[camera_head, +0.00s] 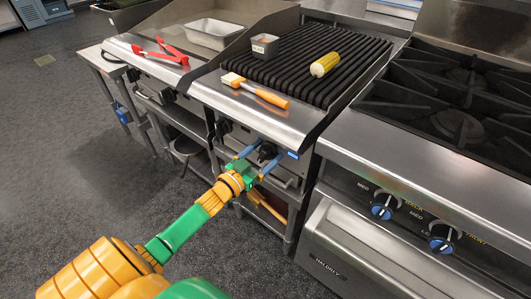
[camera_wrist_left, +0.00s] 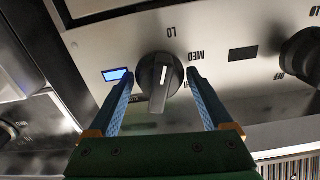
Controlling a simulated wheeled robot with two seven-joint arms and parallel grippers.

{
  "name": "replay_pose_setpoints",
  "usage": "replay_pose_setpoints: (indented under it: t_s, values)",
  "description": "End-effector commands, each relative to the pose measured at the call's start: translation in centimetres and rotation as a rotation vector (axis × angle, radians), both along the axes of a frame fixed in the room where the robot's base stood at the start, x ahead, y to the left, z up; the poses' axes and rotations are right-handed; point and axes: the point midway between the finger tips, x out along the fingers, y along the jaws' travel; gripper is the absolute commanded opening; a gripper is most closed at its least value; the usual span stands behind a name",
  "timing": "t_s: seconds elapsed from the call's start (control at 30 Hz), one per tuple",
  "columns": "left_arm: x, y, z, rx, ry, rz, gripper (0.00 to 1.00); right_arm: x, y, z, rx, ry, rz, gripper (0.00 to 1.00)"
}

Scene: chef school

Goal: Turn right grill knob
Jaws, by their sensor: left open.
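The right grill knob (camera_head: 267,152) is black and sits on the steel front panel below the grill (camera_head: 335,45). In the left wrist view the same knob (camera_wrist_left: 160,80) shows up close, with a white line on its grip bar, and the panel lettering is upside down. My left gripper (camera_head: 254,162) is open at the panel. In the left wrist view its two blue fingers (camera_wrist_left: 160,77) stand on either side of the knob. I cannot tell whether they touch it. My right gripper is in neither view.
The left grill knob (camera_head: 223,128) also shows in the wrist view (camera_wrist_left: 302,55). A lit blue indicator (camera_head: 293,155) is beside the right knob. A stove (camera_head: 450,110) stands right.

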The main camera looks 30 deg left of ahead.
Motion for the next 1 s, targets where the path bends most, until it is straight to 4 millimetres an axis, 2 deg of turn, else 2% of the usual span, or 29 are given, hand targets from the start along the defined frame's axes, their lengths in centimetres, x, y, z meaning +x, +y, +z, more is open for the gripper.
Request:
replay_pose_setpoints:
  t_s: [0.1,0.3,0.37,0.67,1.0]
  values:
    - [-0.02,0.00,0.00,0.000,0.000,0.000,0.84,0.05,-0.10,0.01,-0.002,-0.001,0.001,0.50]
    - [-0.03,-0.01,-0.01,0.000,0.000,0.000,0.30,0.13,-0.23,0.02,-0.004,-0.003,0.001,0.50]
    - [-0.04,-0.01,-0.01,0.000,0.000,0.000,0.17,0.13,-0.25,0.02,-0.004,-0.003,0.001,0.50]
    - [-0.04,-0.03,0.00,0.046,-0.003,0.000,0.17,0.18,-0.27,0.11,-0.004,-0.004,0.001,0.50]
    - [-0.04,-0.07,-0.01,0.294,-0.023,0.001,0.17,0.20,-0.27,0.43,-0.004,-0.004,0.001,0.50]
